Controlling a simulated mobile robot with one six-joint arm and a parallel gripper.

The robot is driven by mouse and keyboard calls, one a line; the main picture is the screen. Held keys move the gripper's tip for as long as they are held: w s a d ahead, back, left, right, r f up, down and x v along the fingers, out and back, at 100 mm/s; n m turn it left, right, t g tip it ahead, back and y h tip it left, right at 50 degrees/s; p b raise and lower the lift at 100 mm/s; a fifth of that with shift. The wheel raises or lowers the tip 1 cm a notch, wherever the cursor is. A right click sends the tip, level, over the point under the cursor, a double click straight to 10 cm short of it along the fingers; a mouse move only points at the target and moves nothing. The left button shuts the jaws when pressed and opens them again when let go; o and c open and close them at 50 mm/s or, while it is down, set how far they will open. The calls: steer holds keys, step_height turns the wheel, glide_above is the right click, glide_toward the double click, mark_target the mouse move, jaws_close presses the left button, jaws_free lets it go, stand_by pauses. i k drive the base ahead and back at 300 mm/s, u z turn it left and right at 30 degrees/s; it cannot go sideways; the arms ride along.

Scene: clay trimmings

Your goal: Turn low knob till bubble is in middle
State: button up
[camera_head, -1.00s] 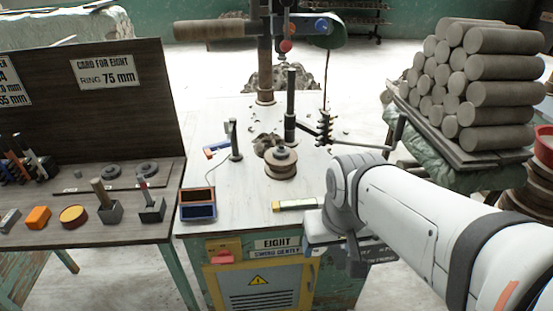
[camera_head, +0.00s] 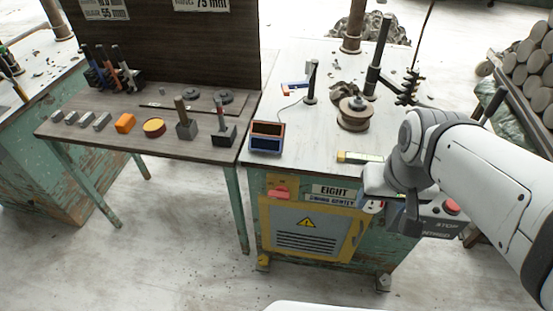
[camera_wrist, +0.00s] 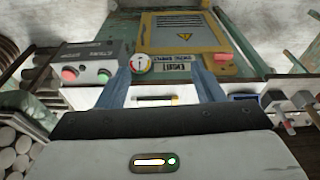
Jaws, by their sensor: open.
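A yellow-ended level (camera_head: 360,157) lies on the white bench top near its front edge; it also shows between my fingers in the wrist view (camera_wrist: 155,99). Its bubble is too small to make out. A round white dial with a red mark (camera_wrist: 140,63) sits at the bench front beside the EIGHT plate. I cannot tell whether it is the low knob. My gripper (camera_wrist: 160,75) is open and empty, its blue-grey fingers spread on either side of the level in the wrist view. In the head view my arm mostly hides the gripper at the bench's front right.
A control box with a red stop button (camera_head: 452,207) stands right of the bench front. A red switch (camera_head: 279,193) is on the cabinet. A clay-coloured wheel (camera_head: 354,114) and dark display box (camera_head: 266,137) stand on the bench. A tool table (camera_head: 150,155) adjoins left.

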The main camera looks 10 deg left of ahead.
mark_target(264, 260)
steer(key=u, duration=0.6)
steer(key=k, duration=0.55)
steer(key=u, duration=0.25)
steer(key=i, duration=0.5)
steer(key=u, duration=0.5)
steer(key=k, duration=0.45)
steer(key=z, duration=0.35)
steer(key=i, duration=0.5)
steer(key=z, duration=0.2)
